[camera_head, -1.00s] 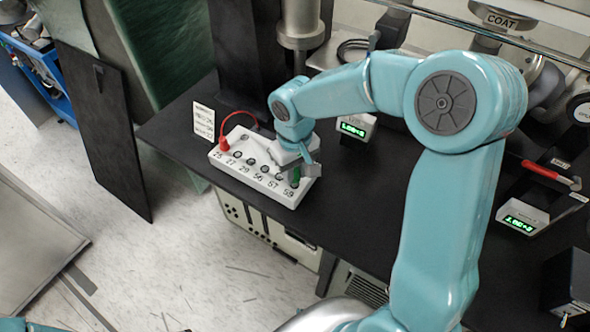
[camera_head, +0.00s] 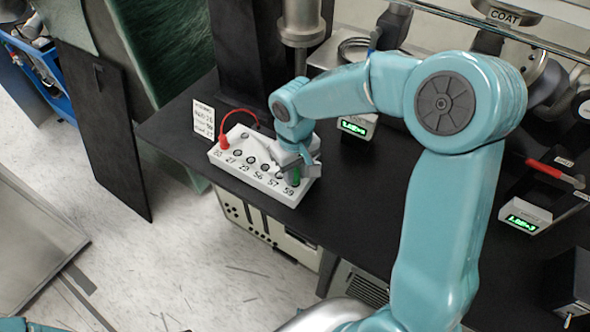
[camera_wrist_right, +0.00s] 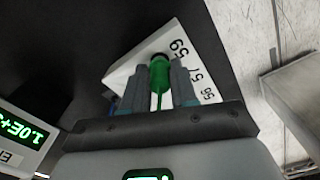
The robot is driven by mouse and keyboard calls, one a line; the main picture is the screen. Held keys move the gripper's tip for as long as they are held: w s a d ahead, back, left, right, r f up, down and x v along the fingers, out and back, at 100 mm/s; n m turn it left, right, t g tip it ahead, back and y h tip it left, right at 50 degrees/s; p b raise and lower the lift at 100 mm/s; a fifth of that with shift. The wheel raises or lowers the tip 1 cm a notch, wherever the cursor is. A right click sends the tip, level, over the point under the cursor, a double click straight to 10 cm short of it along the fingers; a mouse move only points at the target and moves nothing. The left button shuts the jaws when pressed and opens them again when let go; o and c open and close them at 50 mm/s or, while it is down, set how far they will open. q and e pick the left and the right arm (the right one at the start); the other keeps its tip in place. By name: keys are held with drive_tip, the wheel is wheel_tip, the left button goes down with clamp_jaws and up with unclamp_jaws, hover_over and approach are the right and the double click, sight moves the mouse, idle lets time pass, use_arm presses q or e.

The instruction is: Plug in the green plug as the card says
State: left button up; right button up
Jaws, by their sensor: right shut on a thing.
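A white socket box (camera_head: 240,172) stands on the black bench, with a row of dark round sockets and number labels along its front. A red plug (camera_head: 224,144) with a red wire sits at its left end. The green plug (camera_head: 295,178) is at the right end, by the label 59. My right gripper (camera_head: 300,172) is shut on it. In the right wrist view the green plug (camera_wrist_right: 159,76) stands between my fingers, its far end at a dark ring near 59; I cannot tell how deep it sits. A white card (camera_head: 204,118) stands behind the box, its text too small to read surely. My left gripper is not in view.
Small boxes with green displays stand behind (camera_head: 354,127) and at the right (camera_head: 525,217). A red-handled tool (camera_head: 552,172) lies at the right. A metal post (camera_head: 301,40) rises behind the socket box. The bench (camera_head: 350,210) is bare right of the box.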

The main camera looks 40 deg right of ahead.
drive_tip(key=shift+f+b, duration=0.5)
drive_tip(key=shift+f, duration=0.15)
drive_tip(key=o, duration=1.1)
drive_tip(key=shift+c, duration=0.2)
drive_tip(key=shift+r, duration=0.15)
drive_tip(key=shift+w+r, duration=0.1)
drive_tip(key=shift+r, duration=0.25)
wheel_tip(320, 180, up, 16)
drive_tip(key=shift+f+p, duration=0.25)
drive_tip(key=shift+p, duration=0.1)
